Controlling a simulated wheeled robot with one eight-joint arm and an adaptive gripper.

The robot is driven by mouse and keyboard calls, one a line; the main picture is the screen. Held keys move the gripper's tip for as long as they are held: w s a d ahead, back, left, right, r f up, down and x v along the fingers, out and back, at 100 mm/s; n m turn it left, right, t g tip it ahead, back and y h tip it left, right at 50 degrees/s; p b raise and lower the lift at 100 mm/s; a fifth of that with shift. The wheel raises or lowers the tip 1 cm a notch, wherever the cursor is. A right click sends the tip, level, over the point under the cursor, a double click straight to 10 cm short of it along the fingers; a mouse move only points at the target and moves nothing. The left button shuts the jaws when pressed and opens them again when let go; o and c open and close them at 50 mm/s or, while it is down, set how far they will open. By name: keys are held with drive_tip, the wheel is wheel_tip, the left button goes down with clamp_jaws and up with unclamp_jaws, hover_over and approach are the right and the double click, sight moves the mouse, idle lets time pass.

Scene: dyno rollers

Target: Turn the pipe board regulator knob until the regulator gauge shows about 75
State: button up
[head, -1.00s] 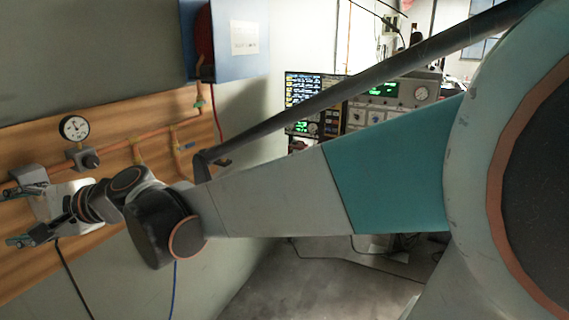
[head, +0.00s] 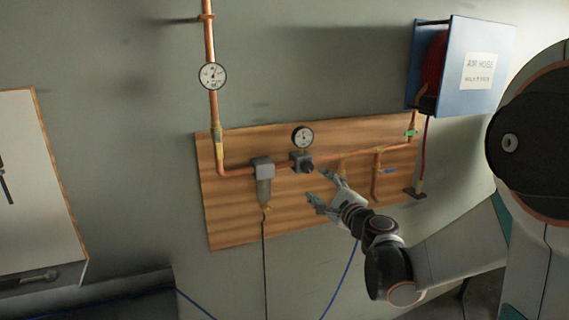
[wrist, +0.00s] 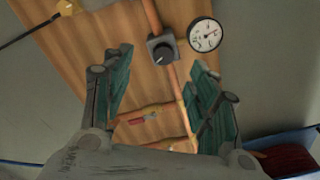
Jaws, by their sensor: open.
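The regulator (head: 299,159) is a grey block on the copper pipe, with a dark round knob (head: 308,167) facing out. The knob also shows near the top centre of the wrist view (wrist: 162,53). The regulator gauge (head: 303,138) is a white dial just above it; in the wrist view (wrist: 206,35) its needle is too small to read. My gripper (head: 318,186) is open and empty, just below and right of the knob in the head view. In the wrist view its green-padded fingers (wrist: 162,85) stand wide apart, with the knob beyond and between them, apparently untouched.
A second gauge (head: 212,76) sits on the vertical pipe. A filter (head: 263,180) hangs left of the regulator. Pipe branches with valves (head: 386,171) lie to the right, near my arm. A blue air hose box (head: 483,72) is at upper right.

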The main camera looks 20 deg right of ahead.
sight(309, 169)
drive_tip(key=shift+m+h, duration=0.5)
drive_tip(key=w, duration=0.4)
drive_tip(key=w+d, duration=0.1)
drive_tip(key=w, duration=0.9)
drive_tip(key=shift+d+f+b, duration=0.3)
drive_tip(key=shift+b, duration=0.05)
drive_tip(key=shift+s, duration=0.1)
drive_tip(key=c, duration=1.1)
